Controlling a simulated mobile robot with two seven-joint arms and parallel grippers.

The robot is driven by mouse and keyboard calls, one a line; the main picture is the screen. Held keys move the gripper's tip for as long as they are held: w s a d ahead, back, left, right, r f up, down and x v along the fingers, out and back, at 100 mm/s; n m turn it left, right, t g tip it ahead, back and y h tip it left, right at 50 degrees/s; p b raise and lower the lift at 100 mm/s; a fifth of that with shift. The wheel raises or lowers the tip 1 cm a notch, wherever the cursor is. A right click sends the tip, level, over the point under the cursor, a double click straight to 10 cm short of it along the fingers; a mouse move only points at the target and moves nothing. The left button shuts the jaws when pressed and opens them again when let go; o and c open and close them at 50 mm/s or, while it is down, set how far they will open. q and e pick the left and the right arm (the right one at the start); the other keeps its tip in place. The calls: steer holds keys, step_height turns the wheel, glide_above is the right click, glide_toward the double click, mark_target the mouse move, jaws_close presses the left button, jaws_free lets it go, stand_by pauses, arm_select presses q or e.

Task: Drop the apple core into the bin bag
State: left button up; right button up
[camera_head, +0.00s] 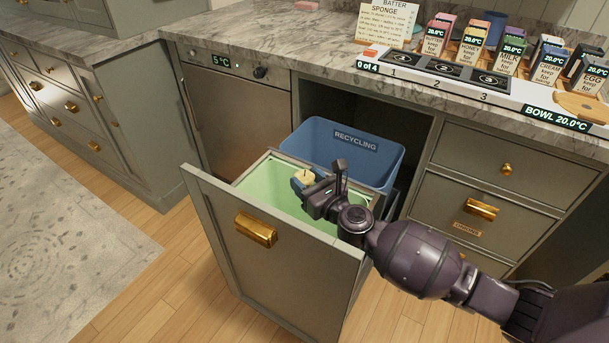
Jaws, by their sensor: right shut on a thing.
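My right gripper (318,183) comes in from the lower right and is over the pulled-out bin drawer. It is shut on the apple core (305,177), a small cream-coloured piece at its fingertips. The core is above the green bin bag (262,190), which lines the front bin of the drawer. The bag is open at the top, and my gripper hides part of its right side. My left gripper is not in view.
A blue recycling bin (320,140) stands behind the bag. The drawer front (265,245) with a brass handle stands out into the room. The marble counter (300,45) behind holds a scale panel (455,72) and several labelled cartons (510,52). Wooden floor is clear in front.

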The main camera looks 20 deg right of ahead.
stand_by(0.3)
steer(key=o, duration=0.9)
steer(key=shift+o, duration=0.5)
steer(key=shift+s+d, duration=0.15)
steer(key=shift+s, duration=0.4)
steer(key=v, duration=0.9)
steer(key=shift+s+p, duration=0.35)
steer(key=shift+p, duration=0.05)
steer(key=shift+s+d, duration=0.1)
steer(key=shift+d, duration=0.05)
